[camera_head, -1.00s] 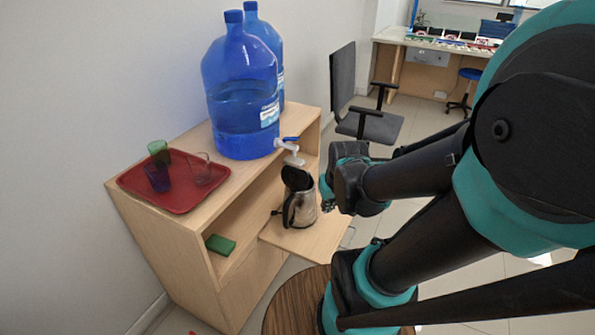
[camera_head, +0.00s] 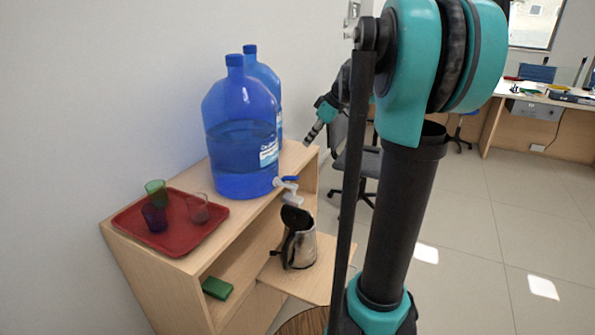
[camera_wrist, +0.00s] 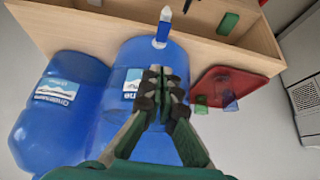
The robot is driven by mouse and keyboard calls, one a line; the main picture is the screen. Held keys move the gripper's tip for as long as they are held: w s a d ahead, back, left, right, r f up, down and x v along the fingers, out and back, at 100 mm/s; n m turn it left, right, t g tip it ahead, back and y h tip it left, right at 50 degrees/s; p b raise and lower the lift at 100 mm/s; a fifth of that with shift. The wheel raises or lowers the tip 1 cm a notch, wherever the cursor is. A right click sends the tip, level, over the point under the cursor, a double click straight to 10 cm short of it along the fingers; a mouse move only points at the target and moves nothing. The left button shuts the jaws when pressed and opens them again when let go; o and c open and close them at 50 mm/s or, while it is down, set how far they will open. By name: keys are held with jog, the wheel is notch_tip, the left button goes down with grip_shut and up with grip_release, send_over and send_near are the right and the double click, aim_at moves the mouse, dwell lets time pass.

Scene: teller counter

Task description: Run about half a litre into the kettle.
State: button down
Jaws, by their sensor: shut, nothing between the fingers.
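A steel kettle (camera_head: 301,251) with a black handle and raised black lid stands on the pull-out shelf (camera_head: 322,278), below the white tap (camera_head: 287,188) of the front blue water bottle (camera_head: 243,168). The tap has a blue lever (camera_head: 291,179). No stream shows, and the kettle's inside is hidden. The bottle is partly full. My gripper (camera_head: 312,137) is shut and empty, raised to the right of the bottle and above the tap. In the wrist view my closed fingers (camera_wrist: 163,74) show in front of the bottle (camera_wrist: 140,55), with the tap (camera_wrist: 162,28) beyond them.
A second blue bottle (camera_head: 262,72) stands behind the first. A red tray (camera_head: 180,243) with several cups lies on the cabinet top, left of the bottle. A green block (camera_head: 217,288) sits in the cabinet's opening. A chair (camera_head: 362,162) stands behind my arm.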

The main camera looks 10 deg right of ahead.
jog(key=shift+f, duration=0.1)
send_over(293, 177)
jog(key=f, duration=0.5)
jog(key=d+f, duration=0.1)
jog(key=f, duration=0.2)
jog(key=shift+s+f, duration=0.1)
jog(key=shift+s, duration=0.2)
jog(key=f, duration=0.3)
jog(key=shift+s+d+f, duration=0.15)
jog(key=shift+s+d, duration=0.05)
jog(key=shift+d, duration=0.05)
jog(key=shift+s+f, duration=0.1)
jog(key=shift+f, duration=0.35)
jog(key=shift+d, duration=0.15)
